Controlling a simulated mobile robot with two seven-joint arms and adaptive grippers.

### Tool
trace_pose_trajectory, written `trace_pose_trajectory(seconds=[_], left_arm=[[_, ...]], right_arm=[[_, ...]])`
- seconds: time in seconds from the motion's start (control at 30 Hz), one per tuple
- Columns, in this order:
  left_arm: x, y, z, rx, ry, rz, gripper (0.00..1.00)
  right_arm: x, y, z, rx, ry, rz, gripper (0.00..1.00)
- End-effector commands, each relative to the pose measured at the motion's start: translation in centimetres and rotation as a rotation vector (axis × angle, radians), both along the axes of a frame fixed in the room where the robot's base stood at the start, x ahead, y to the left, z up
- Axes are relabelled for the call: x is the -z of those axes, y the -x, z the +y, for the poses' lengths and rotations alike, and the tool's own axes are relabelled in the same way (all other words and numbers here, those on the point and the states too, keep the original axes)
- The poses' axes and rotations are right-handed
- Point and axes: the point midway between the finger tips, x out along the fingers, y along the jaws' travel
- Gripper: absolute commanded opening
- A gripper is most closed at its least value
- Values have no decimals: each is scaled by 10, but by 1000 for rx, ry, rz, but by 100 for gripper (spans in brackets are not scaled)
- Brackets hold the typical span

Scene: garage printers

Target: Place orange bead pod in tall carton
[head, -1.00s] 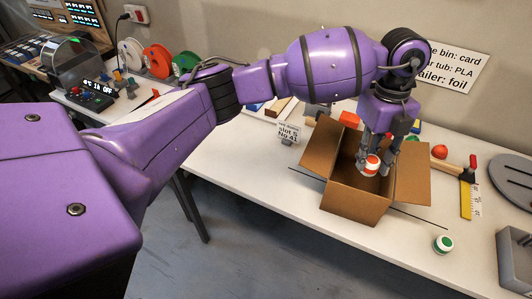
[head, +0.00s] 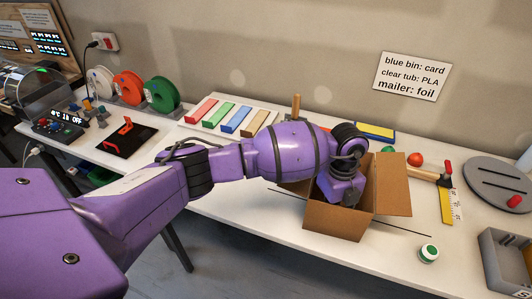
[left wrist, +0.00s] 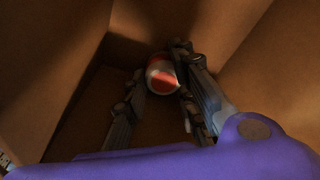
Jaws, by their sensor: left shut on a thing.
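The tall carton (head: 335,222) stands open on the white table, with flaps spread. My left arm reaches over it, and the gripper is down inside, hidden from the head view. In the left wrist view the left gripper (left wrist: 161,76) is shut on the orange bead pod (left wrist: 160,74), a small white pod with an orange-red top. The carton's brown walls (left wrist: 45,60) surround both. Whether the pod touches the carton floor I cannot tell. My right gripper is not in view.
A green-topped pod (head: 429,253) stands on the table right of the carton. A hammer (head: 431,175), a yellow ruler (head: 446,206), a red ball (head: 415,160) and a grey tray (head: 505,262) lie further right. Filament spools (head: 161,94) stand at the back left.

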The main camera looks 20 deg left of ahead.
Motion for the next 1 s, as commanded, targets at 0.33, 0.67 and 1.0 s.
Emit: trace_pose_trajectory(seconds=[0.33, 0.67, 1.0], left_arm=[[0, -2, -1, 1, 0, -6, 0], [0, -2, -1, 1, 0, -6, 33], [-40, -7, 1, 1, 1, -14, 33]], right_arm=[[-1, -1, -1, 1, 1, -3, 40], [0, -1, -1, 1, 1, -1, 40], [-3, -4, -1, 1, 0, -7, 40]])
